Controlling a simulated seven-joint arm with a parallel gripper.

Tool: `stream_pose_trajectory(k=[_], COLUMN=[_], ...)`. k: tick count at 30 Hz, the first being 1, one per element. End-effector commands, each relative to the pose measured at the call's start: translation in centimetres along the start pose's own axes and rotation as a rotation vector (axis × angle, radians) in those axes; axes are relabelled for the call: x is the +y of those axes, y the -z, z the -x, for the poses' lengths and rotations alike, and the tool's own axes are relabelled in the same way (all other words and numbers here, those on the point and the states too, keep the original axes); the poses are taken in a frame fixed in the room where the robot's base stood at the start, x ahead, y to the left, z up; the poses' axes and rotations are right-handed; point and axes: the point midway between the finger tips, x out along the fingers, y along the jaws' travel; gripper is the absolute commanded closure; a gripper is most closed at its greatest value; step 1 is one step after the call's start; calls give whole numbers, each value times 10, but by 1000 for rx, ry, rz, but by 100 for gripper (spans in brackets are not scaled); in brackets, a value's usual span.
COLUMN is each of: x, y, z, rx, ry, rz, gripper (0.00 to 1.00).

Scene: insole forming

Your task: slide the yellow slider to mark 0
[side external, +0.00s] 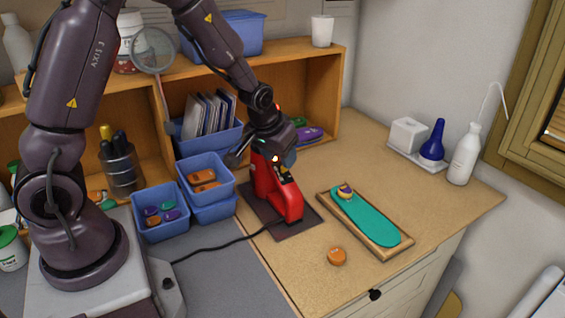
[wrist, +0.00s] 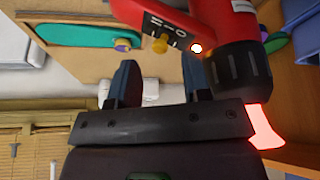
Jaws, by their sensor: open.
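The yellow slider (wrist: 160,45) sits on the red machine (wrist: 190,18), beside small white marks (wrist: 170,27) on its face. The marks are too small to read surely, so I cannot tell which one the slider stands at. My gripper (wrist: 157,80) is open, with its two dark fingers apart and nothing between them. In the wrist view the slider lies just beyond the gap between the fingertips. In the side view my gripper (side external: 287,158) is close to the upper part of the red machine (side external: 286,200) and hides some of it; the slider is not clear there.
A wooden tray (side external: 325,199) with a teal insole (side external: 365,220) lies right of the machine. An orange puck (side external: 337,256) lies in front. Blue bins (side external: 160,225) and a wooden shelf (side external: 335,90) stand left and behind. A black cable (side external: 225,246) crosses the table.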

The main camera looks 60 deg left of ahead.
Motion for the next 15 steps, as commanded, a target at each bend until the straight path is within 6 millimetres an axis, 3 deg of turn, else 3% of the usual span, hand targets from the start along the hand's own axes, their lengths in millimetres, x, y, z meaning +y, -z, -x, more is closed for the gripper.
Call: stream_pose_trajectory(k=[6, 15], x=[0, 0], y=[0, 0], z=[-25, -31], rx=[-1, 0], ry=[0, -1], rz=[0, 0], gripper=[56, 56])
